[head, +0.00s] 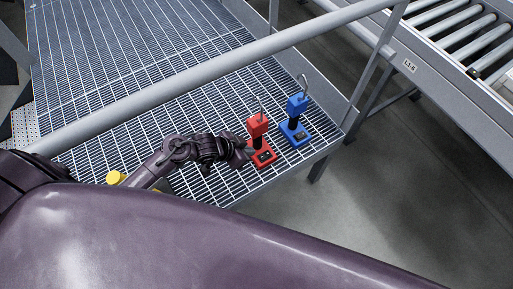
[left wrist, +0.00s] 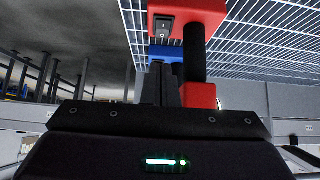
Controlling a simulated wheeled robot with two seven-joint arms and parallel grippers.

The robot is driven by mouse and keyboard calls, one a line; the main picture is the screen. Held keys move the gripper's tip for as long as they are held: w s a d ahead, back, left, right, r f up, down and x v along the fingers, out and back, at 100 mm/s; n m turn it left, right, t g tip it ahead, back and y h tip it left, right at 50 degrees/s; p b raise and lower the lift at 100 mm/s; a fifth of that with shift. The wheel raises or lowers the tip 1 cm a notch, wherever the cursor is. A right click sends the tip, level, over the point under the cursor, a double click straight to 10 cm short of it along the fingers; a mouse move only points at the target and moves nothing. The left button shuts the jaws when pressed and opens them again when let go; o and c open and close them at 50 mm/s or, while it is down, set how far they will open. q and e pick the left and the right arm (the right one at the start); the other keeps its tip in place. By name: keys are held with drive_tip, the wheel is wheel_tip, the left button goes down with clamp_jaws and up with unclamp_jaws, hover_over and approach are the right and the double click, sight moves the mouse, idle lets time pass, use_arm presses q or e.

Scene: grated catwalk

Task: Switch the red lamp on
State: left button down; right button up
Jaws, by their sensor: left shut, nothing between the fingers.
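The red lamp (head: 257,126) stands upright on the grated catwalk, with a dark switch on its red base. In the left wrist view its red base (left wrist: 209,12) is at the top, with a black rocker switch (left wrist: 164,27) on it and the black stem beside. My left gripper (head: 243,153) is shut and empty, at the left side of the red lamp's base. In the wrist view its fingers (left wrist: 166,88) point toward the switch; I cannot tell whether they touch the lamp. My right gripper is not in view.
A blue lamp (head: 297,105) of the same shape stands just right of and behind the red one. A grey handrail (head: 210,70) crosses above the catwalk. A yellow object (head: 116,177) is partly hidden by my arm. A roller conveyor (head: 455,45) is at the upper right.

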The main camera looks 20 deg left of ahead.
use_arm(q)
drive_tip(key=v, duration=0.5)
drive_tip(key=shift+s+a+f, duration=0.1)
drive_tip(key=shift+s+a, duration=0.35)
